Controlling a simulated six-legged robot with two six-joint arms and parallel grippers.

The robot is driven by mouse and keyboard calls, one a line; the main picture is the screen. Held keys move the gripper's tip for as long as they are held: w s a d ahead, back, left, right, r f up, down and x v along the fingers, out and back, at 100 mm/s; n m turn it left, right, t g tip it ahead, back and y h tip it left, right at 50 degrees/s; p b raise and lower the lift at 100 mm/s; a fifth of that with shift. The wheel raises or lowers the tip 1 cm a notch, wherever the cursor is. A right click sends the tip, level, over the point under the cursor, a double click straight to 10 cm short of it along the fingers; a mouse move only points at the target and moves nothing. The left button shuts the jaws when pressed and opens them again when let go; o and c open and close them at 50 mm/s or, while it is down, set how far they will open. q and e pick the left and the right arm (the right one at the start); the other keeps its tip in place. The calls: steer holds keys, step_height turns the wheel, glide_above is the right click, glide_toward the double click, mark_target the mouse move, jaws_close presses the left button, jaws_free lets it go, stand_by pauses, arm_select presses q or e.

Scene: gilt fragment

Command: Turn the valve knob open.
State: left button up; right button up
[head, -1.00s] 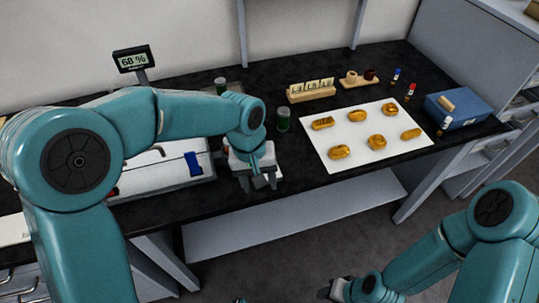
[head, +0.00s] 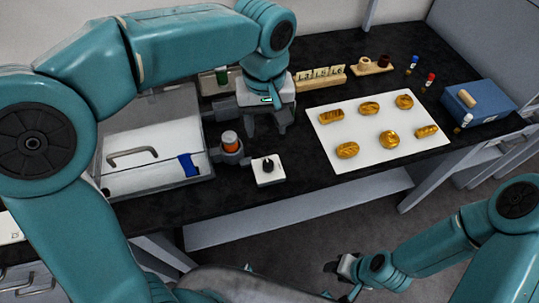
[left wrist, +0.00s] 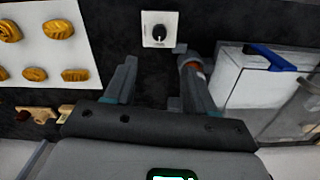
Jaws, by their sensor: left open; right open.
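The valve knob (head: 267,166) is a small black dial on a square white plate (head: 276,176), near the front edge of the black bench. It also shows at the top of the left wrist view (left wrist: 159,32). I cannot tell which way its pointer faces. My left gripper (head: 268,130) is open and empty, above the bench and behind the knob, apart from it. In the left wrist view its two fingers (left wrist: 150,85) are spread, with the knob beyond their tips. My right gripper (head: 345,278) is open, low in front of the bench, far from the knob.
To the right, a white sheet (head: 365,132) carries several gilt pieces. A blue box (head: 478,103) sits far right.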

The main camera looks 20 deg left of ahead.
mark_target(268, 163)
arm_select(q)
steer(key=f, duration=1.2)
steer(key=shift+s+d+f, duration=0.15)
steer(key=shift+d+f, duration=0.05)
steer(key=shift+f, duration=0.6)
jaws_close()
